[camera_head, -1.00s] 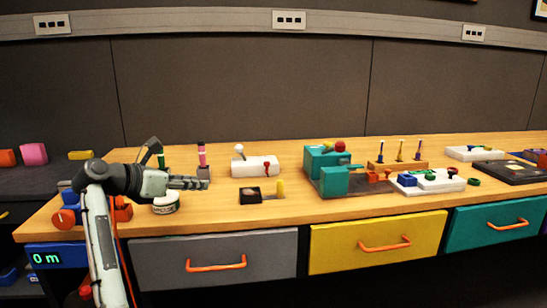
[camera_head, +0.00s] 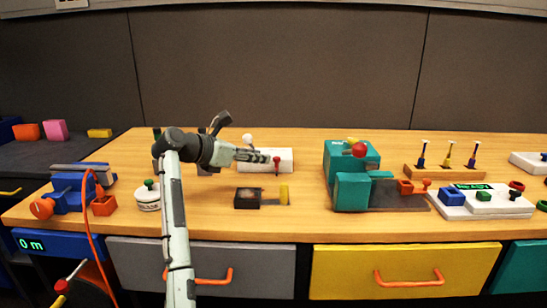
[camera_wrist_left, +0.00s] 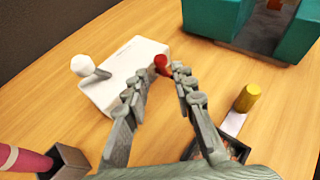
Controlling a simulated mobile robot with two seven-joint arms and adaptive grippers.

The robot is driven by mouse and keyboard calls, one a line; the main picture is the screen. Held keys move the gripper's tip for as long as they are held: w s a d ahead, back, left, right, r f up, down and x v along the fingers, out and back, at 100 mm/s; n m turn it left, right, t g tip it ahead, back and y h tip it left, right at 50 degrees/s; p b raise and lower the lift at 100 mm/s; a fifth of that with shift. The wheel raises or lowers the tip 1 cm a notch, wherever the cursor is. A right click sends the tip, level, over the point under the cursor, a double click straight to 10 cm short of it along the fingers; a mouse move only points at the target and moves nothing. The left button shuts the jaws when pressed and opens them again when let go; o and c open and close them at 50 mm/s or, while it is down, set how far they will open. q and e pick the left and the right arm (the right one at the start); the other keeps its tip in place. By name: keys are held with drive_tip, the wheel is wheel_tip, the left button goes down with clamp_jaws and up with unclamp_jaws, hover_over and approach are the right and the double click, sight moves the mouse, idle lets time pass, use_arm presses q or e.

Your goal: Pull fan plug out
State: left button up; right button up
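I cannot make out which thing is the fan plug. My left gripper (camera_head: 268,158) is in front of a white box (camera_head: 285,155) with a white ball (camera_head: 247,139) on a stalk and a red knob (camera_head: 277,160). In the left wrist view my left gripper (camera_wrist_left: 158,82) has its two fingers apart and nothing between them. The red knob (camera_wrist_left: 161,64) shows just beyond the fingertips, by the edge of the white box (camera_wrist_left: 125,62). Contact cannot be told. My right gripper is not in view.
A dark block with a yellow post (camera_head: 284,194) lies near the bench front. A teal machine (camera_head: 352,190) stands to the right. A blue device (camera_head: 68,193) with a red cord (camera_head: 92,225) and a white round pot (camera_head: 147,197) are at the left. Bare wood lies behind.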

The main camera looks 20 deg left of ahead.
sight(275, 158)
use_arm(q)
drive_tip(key=x, duration=0.5)
drive_tip(key=shift+w+f, duration=0.1)
drive_tip(key=shift+w, duration=0.05)
clamp_jaws()
